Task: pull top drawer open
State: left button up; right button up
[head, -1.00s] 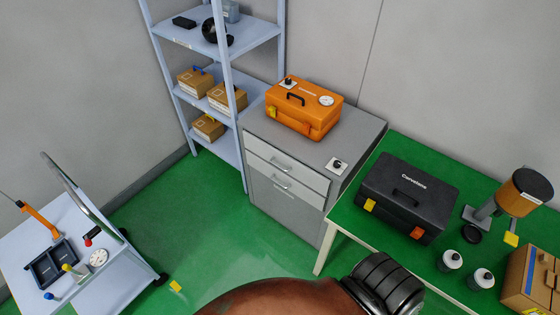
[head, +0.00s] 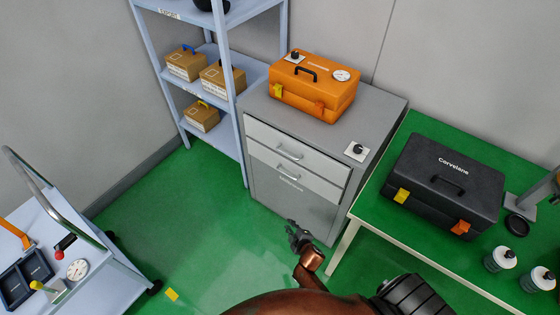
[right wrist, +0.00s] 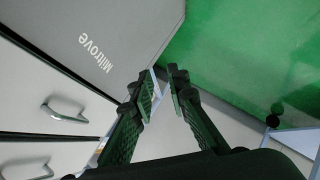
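The grey cabinet (head: 372,116) has two pale drawers with bar handles, above a plain grey door. The top drawer (head: 265,137) looks flush with the cabinet front, and its handle (head: 290,153) is bare. The lower drawer's handle (head: 288,173) is just below. My right gripper (head: 294,230) is in front of the cabinet's lower part, below both handles and apart from them. In the right wrist view its fingers (right wrist: 162,88) are parted with nothing between them. The top handle (right wrist: 27,171) and lower handle (right wrist: 65,112) are to their left. My left gripper is out of view.
An orange case (head: 312,90) and a small black-knobbed device (head: 356,151) stand on the cabinet. A green-topped table (head: 385,222) with a black case (head: 447,182) is close on the right. A shelf rack (head: 240,125) stands left.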

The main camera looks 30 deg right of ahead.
jog(key=w+d+r+n+t+h+b, duration=0.2)
jog(key=w+d+r+n+t+b, duration=0.15)
jog(key=w+r+b, duration=0.65)
jog(key=n+t+h+b, duration=0.3)
jog(key=t+b, duration=0.1)
send_near(285, 153)
jog(key=w, duration=0.3)
jog(key=shift+m, duration=0.25)
jog(key=x, duration=0.3)
jog(key=d+p+x, duration=0.1)
jog(key=x, duration=0.3)
jog(key=shift+d+f, duration=0.1)
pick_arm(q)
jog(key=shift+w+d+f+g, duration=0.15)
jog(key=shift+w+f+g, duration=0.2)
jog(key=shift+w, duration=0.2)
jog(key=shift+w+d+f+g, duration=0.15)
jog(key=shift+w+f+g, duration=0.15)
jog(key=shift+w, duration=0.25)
pick_arm(e)
jog(key=shift+c, duration=0.4)
grip_shut()
